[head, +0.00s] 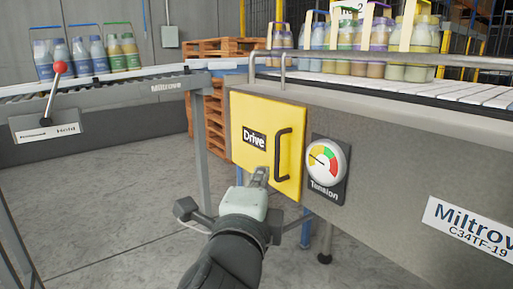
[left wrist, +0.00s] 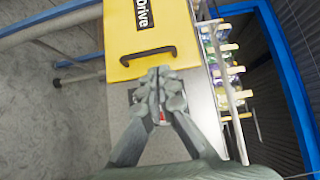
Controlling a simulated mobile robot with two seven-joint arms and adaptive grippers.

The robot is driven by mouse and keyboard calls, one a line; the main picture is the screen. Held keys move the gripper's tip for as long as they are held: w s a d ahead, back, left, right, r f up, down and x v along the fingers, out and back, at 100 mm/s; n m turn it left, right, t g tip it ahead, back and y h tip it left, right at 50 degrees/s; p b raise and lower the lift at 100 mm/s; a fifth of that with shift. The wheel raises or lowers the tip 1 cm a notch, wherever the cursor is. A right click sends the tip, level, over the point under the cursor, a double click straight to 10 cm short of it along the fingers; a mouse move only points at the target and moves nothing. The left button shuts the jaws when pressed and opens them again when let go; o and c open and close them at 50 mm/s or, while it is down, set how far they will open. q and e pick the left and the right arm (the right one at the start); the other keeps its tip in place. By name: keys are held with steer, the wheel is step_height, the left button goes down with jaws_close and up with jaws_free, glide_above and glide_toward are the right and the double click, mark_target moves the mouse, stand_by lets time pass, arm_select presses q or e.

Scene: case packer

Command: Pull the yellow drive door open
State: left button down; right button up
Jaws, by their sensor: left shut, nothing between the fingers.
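The yellow drive door (head: 266,165) is on the grey machine's side and looks shut, flush with the panel. It carries a black "Drive" label and a black upright handle (head: 283,154) near its right edge. In the left wrist view the door (left wrist: 160,25) is at the top, with its handle (left wrist: 148,56) just beyond my fingertips. My left gripper (head: 261,174) is shut and empty, in front of the door, left of and below the handle's middle. In the left wrist view the gripper (left wrist: 156,75) appears apart from the handle, though the exact gap cannot be told. My right gripper is out of view.
A tension gauge (head: 326,162) is mounted right of the door. A red-knobbed lever (head: 60,68) stands on the left conveyor. Bottle packs (head: 85,57) sit on the conveyors, and orange pallets (head: 214,125) are stacked behind. The floor (head: 110,200) at left is clear.

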arm_select(q)
steer(key=w+a+p, duration=0.1)
steer(key=w+a, duration=0.2)
steer(key=w, duration=0.5)
steer(key=shift+w, duration=0.35)
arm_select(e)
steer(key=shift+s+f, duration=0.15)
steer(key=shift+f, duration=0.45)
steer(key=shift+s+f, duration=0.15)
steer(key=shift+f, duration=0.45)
arm_select(q)
steer(key=shift+r, duration=0.1)
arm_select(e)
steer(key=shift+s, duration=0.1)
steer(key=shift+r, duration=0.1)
arm_select(q)
steer(key=shift+w, duration=0.15)
